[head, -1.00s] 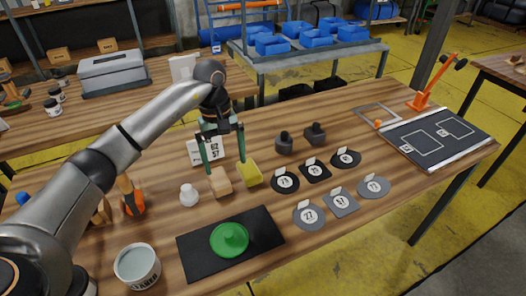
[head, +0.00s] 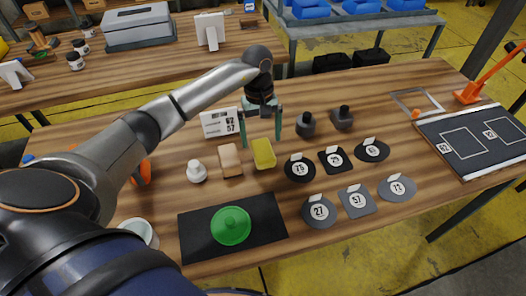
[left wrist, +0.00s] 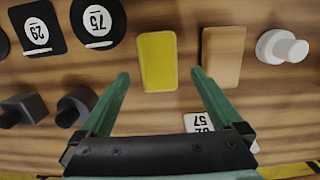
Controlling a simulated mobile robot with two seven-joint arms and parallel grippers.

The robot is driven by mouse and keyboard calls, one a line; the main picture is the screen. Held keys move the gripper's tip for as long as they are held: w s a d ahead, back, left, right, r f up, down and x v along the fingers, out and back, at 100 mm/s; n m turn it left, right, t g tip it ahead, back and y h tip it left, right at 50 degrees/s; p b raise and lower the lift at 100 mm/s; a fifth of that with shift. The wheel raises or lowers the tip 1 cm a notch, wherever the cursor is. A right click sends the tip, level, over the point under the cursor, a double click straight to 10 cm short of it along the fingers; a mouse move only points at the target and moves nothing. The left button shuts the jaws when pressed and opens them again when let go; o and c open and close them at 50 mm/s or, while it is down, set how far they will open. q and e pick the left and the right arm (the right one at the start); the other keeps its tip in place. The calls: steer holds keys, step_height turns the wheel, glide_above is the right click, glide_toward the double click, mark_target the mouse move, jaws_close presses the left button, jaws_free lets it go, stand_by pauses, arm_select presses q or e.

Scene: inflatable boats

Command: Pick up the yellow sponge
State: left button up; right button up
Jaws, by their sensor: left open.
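The yellow sponge (head: 263,154) lies on the wooden workbench, just right of a tan block (head: 230,160). In the left wrist view the sponge (left wrist: 157,61) lies ahead of the fingertips, nearly between their lines, with the tan block (left wrist: 221,56) close on its right. My left gripper (head: 261,143) is open and empty above the bench at the sponge, its green fingers pointing down. In the left wrist view the open fingers (left wrist: 160,73) are wide apart, and the right fingertip is near the block's edge. My right gripper is not in view.
A white knobbed piece (head: 197,172) stands left of the block. A sign (head: 220,123) stands behind. Numbered dark plates (head: 300,168) lie to the right, with dark knobbed weights (head: 306,124) behind them. A green disc (head: 231,226) rests on a black mat in front.

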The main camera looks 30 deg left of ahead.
mark_target(263, 149)
arm_select(q)
steer(key=f, duration=0.3)
steer(key=f+p, duration=0.1)
steer(key=f, duration=0.1)
steer(key=shift+s+d, duration=0.25)
steer(key=shift+d, duration=0.15)
steer(key=shift+c, duration=0.2)
steer(key=c, duration=1.3)
steer(key=shift+r, duration=0.55)
steer(key=s+a+r+b, duration=0.3)
steer(key=s+a+r, duration=0.6)
steer(key=r, duration=0.3)
steer(key=shift+s+a, duration=0.25)
steer(key=shift+s, duration=0.4)
